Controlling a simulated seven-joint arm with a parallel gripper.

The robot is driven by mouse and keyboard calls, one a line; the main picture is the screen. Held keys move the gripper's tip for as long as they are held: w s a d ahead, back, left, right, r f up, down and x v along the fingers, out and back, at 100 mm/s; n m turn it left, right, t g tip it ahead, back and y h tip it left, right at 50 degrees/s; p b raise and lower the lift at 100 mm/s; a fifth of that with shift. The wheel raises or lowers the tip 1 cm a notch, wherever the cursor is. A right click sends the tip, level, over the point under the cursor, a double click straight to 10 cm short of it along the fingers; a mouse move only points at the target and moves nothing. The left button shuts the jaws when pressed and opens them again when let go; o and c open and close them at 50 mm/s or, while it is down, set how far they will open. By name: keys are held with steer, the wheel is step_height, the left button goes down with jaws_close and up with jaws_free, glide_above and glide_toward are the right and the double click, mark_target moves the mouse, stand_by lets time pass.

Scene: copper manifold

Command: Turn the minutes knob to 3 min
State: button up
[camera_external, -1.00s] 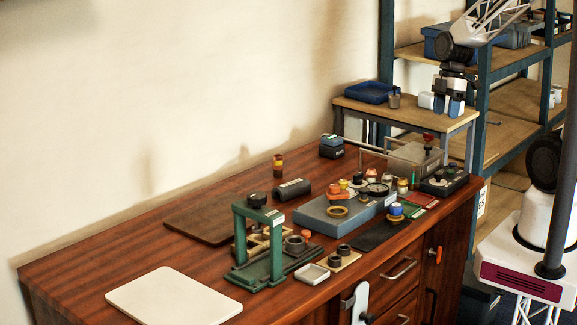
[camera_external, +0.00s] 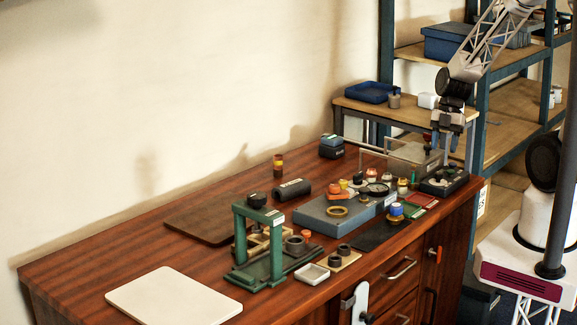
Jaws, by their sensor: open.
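A black control box (camera_external: 432,187) with small knobs on its top sits at the right end of the wooden bench. The knobs are too small to read, so I cannot tell which one is the minutes knob or where it points. My gripper (camera_external: 445,160) points down just above this box, with its fingers apart and nothing visible between them. It appears clear of the knobs, but the exact gap is hard to judge. My gripper partly hides the space behind the box.
A grey box with a clear upright panel (camera_external: 405,158) stands just behind and left of the black box. A blue-grey case (camera_external: 320,217) with several small parts is further left. A green press frame (camera_external: 240,235) and a white board (camera_external: 172,298) lie toward the front left.

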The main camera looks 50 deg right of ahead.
mark_target(439, 172)
steer(key=shift+f, duration=0.1)
steer(key=shift+x, duration=3.8)
steer(key=c, duration=0.9)
